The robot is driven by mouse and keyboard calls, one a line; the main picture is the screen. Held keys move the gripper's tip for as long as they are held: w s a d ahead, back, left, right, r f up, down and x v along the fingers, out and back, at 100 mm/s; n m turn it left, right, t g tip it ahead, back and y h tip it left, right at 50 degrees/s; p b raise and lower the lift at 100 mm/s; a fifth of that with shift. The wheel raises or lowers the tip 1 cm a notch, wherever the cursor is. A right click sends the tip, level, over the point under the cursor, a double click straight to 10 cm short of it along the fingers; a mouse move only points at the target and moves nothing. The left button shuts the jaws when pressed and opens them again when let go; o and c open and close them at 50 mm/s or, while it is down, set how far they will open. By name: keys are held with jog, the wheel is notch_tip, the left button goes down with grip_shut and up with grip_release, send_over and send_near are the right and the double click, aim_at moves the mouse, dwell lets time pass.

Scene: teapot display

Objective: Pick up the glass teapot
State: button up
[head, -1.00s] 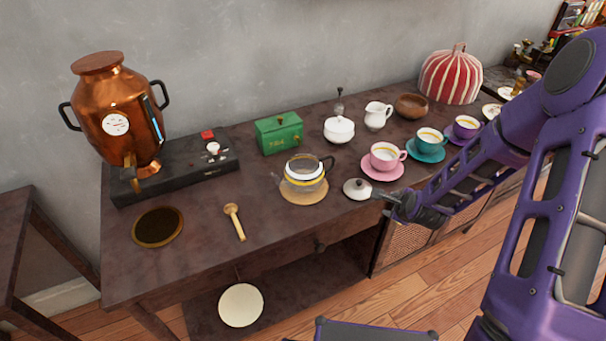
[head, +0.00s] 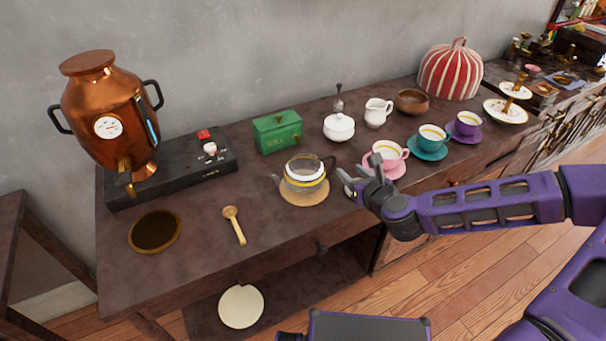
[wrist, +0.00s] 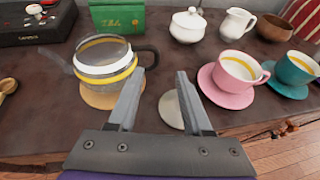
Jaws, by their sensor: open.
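The glass teapot (head: 304,174) is clear with a white and yellow band and a dark handle on its right. It stands upright on a round tan coaster (head: 305,196) near the front of the table. In the wrist view the teapot (wrist: 104,62) is at upper left, its handle just beyond my left finger. My gripper (head: 358,185) is open and empty, to the right of the teapot and apart from it. In the wrist view my gripper (wrist: 157,85) has its fingers spread, with a white lid (wrist: 172,110) partly hidden behind the right finger.
A pink cup (head: 388,152) on its saucer is close beside my gripper. A green tin (head: 277,133) and a white sugar bowl (head: 339,128) stand behind the teapot. A wooden spoon (head: 235,224) lies to the left. The table between spoon and teapot is clear.

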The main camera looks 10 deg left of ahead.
jog(key=b+x, duration=0.1)
jog(key=x, duration=0.8)
jog(key=shift+s+f, duration=0.1)
jog(key=shift+f, duration=0.05)
jog(key=shift+f+b+x, duration=0.15)
jog(key=shift+b+x, duration=0.1)
jog(key=shift+x, duration=1.1)
jog(key=shift+f+b+x, duration=0.1)
jog(key=shift+b+x, duration=0.1)
jog(key=shift+x, duration=1.15)
jog(key=shift+s+a, duration=0.1)
jog(key=shift+s, duration=0.1)
jog(key=shift+c, duration=0.3)
grip_shut()
